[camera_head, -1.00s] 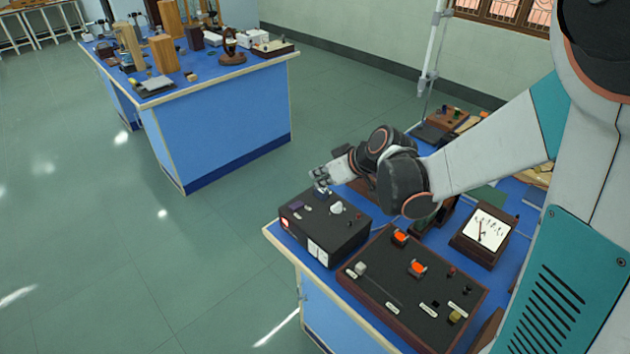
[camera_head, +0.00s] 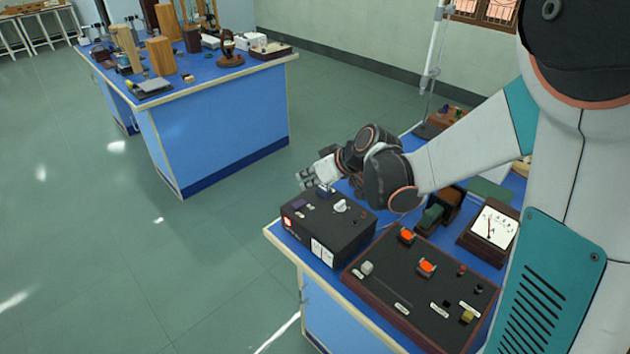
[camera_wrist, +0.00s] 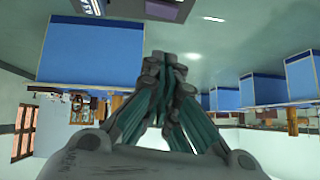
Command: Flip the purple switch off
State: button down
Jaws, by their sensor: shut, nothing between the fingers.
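The purple switch (camera_head: 299,203) is a small purple piece on the top left of a black box (camera_head: 335,237) at the left corner of the near blue bench. Whether it is tipped on or off is too small to tell. My gripper (camera_head: 305,182) is shut and empty, above and just behind the box's back left edge, apart from the switch as far as I can see. In the wrist view the closed fingers (camera_wrist: 168,62) point up the picture, and part of a dark box (camera_wrist: 160,10) shows beyond them at the top edge.
The black box also bears a white knob (camera_head: 340,206) and a lit red lamp (camera_head: 288,222). A dark panel (camera_head: 390,290) with orange switches and a meter (camera_head: 490,226) stand to its right. A second blue bench (camera_head: 215,130) with apparatus stands behind, across open floor.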

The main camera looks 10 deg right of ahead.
jog(key=b, duration=0.2)
send_over(298, 205)
notch_tip(298, 205, down, 5)
jog(key=shift+d+f, duration=0.15)
jog(key=shift+f+b, duration=0.5)
jog(key=shift+f, duration=0.35)
